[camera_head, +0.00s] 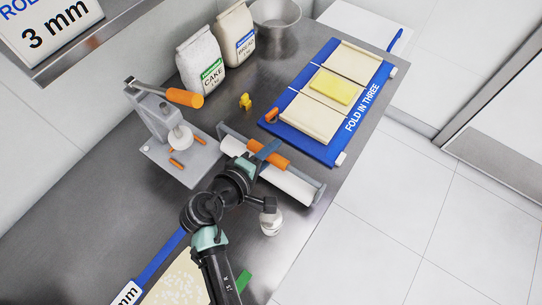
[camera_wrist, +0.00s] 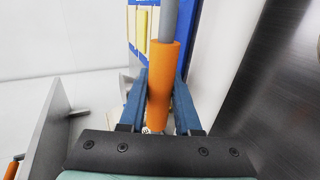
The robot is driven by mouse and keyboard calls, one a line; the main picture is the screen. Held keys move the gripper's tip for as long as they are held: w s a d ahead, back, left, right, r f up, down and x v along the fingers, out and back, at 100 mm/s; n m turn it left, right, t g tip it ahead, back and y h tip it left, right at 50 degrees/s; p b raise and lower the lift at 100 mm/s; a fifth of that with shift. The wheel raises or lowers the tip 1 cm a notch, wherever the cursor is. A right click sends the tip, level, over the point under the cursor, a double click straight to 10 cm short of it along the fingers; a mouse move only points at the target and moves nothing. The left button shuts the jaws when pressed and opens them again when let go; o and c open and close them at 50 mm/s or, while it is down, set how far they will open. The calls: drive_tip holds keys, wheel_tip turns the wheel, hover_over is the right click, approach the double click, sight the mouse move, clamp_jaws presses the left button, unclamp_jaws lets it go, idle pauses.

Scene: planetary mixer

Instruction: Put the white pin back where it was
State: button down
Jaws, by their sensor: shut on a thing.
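A white roller (camera_head: 287,184), which looks like the white pin, lies lengthwise by a grey rack (camera_head: 317,192) near the front edge of the counter. What the rod joins is out of that view.
A grey press (camera_head: 155,120) with an orange lever stands left of the rack. A blue folding board (camera_head: 325,150) with dough lies to the right. Flour bags (camera_head: 200,65) and a metal bowl (camera_head: 277,25) stand behind. A small pale round object (camera_head: 270,222) is near the arm.

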drive_tip(key=shift+f, duration=1.25)
drive_tip(key=shift+f, duration=0.2)
drive_tip(key=c, duration=0.6)
unclamp_jaws()
drive_tip(key=shift+r, duration=0.15)
drive_tip(key=v, duration=1.2)
drive_tip(key=shift+b, duration=0.4)
drive_tip(key=shift+d, duration=0.1)
